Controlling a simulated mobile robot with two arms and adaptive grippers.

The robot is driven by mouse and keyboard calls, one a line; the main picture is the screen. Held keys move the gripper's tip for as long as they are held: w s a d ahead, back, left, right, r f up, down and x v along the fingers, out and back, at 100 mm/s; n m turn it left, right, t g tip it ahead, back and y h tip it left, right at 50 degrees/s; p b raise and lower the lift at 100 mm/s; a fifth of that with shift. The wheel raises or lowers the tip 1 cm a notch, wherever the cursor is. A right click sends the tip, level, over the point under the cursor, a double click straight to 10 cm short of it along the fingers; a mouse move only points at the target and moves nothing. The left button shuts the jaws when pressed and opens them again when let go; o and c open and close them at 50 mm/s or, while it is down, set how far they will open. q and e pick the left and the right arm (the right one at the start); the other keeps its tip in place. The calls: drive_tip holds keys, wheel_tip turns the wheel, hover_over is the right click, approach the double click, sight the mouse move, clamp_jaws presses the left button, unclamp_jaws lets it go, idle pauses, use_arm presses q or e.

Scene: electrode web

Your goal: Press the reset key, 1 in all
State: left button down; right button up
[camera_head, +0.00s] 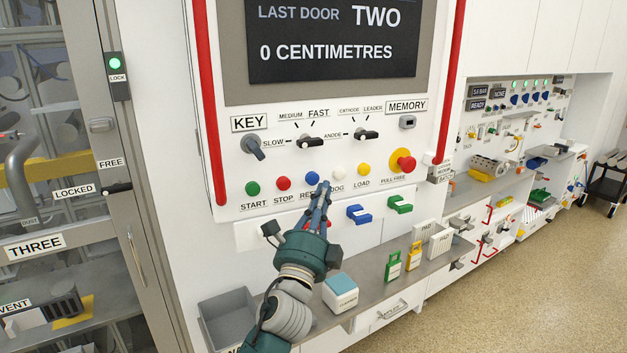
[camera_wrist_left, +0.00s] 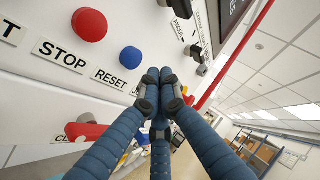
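The reset key is a round blue button (camera_head: 312,178) on the white panel, above a RESET label partly hidden by my gripper. In the left wrist view the blue button (camera_wrist_left: 131,59) shows whole, beside its RESET label (camera_wrist_left: 110,78). My left gripper (camera_head: 324,190) has its fingers drawn together with nothing between them. Its tips (camera_wrist_left: 160,82) appear just to the right of the blue button in the wrist view, apart from it in the picture. I cannot tell the gap to the panel. My right gripper is not in view.
The red STOP button (camera_head: 283,183) and a white button (camera_head: 338,172) flank the blue one. A green START button (camera_head: 252,188) and a yellow button (camera_head: 363,169) are farther out. A shelf below holds a box (camera_head: 340,292) and a grey bin (camera_head: 228,312).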

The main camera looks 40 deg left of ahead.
use_arm(q)
drive_tip(key=shift+w+a, duration=0.4)
drive_tip(key=shift+a, duration=0.35)
drive_tip(key=shift+a, duration=0.1)
idle(0.9)
drive_tip(key=shift+w+a, duration=0.25)
drive_tip(key=shift+w+a+r, duration=0.1)
drive_tip(key=shift+w+a, duration=0.1)
drive_tip(key=shift+a, duration=0.2)
idle(0.8)
drive_tip(key=shift+d, duration=0.1)
drive_tip(key=shift+s+d, duration=0.45)
drive_tip(key=shift+d, duration=0.2)
